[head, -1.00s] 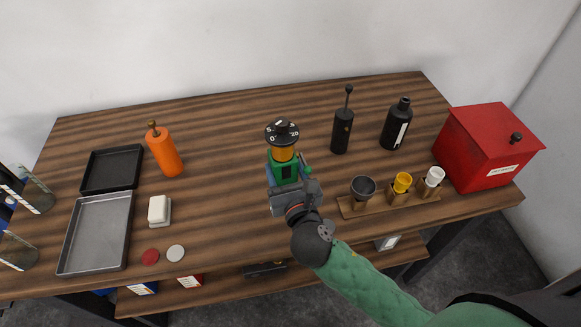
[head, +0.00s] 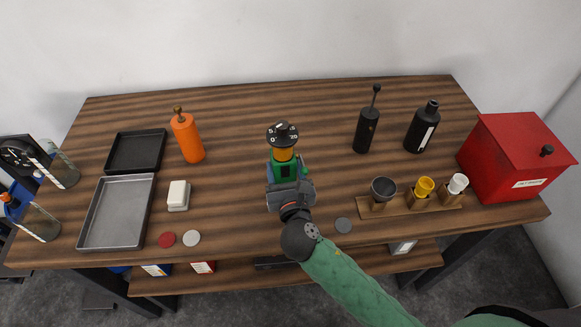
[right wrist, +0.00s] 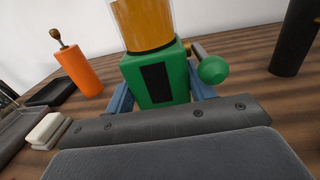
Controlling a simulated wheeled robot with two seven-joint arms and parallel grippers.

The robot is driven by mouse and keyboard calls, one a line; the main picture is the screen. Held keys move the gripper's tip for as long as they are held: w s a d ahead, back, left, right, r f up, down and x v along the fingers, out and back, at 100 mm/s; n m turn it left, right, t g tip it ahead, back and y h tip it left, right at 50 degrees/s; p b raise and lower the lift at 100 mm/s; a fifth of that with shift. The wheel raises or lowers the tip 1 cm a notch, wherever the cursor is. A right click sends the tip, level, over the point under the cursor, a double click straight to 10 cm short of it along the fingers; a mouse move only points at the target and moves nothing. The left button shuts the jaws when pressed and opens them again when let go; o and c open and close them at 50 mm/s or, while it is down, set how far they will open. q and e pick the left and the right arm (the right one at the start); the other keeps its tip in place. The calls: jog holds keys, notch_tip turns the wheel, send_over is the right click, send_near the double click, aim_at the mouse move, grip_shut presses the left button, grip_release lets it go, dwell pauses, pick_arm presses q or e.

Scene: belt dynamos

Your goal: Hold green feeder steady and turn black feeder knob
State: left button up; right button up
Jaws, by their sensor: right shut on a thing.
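The green feeder (head: 284,169) stands upright on the table in the head view, with an amber hopper (head: 283,154) on its body. A black knob (head: 282,134) with white numbers sits on top. My right gripper (head: 287,186) is shut on the green body from the near side. In the right wrist view, its blue fingers lie on both sides of the green body (right wrist: 160,80), below the amber hopper (right wrist: 143,22). A green ball-ended lever (right wrist: 212,70) sticks out to the right. The knob is out of the wrist view. My left gripper is not in view.
An orange bottle (head: 187,138) and two trays (head: 152,215) stand left. Black bottles (head: 367,130), a wooden cup rack (head: 440,203) and a red box (head: 510,155) stand right. Clear cylinders (head: 38,226) are at the left edge. The table around the feeder is clear.

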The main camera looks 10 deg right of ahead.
jog(key=shift+w+a+f+b, duration=0.15)
jog(key=shift+w+a+f, duration=0.4)
jog(key=shift+a+f, duration=0.35)
jog(key=shift+w+a+f+b, duration=0.15)
jog(key=shift+w+a+f, duration=0.35)
jog(key=shift+a+f, duration=0.3)
jog(key=shift+f+p, duration=0.45)
jog(key=shift+f, duration=0.25)
dwell(1.5)
